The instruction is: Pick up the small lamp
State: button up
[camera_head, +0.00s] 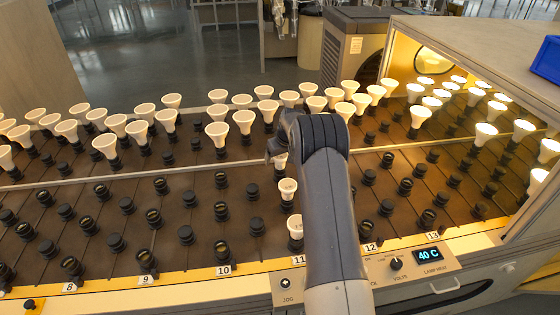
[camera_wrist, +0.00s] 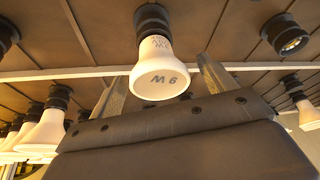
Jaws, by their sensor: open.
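My gripper (camera_head: 277,152) is over the middle of the rack, above the column marked 11. In the wrist view my gripper (camera_wrist: 163,82) is open, with one finger on each side of a white lamp (camera_wrist: 161,68). I cannot tell which one the wrist view shows.
Rows of larger white lamps (camera_head: 217,131) stand behind the gripper. Lit lamps (camera_head: 485,133) stand inside a wooden hood (camera_head: 490,45) at the right. Many empty black sockets (camera_head: 186,235) fill the front left. A control panel (camera_head: 400,264) reading 40 C is at the front edge.

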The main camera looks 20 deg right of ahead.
jog(key=shift+c, duration=0.6)
jog(key=c, duration=1)
jog(key=shift+o, duration=0.2)
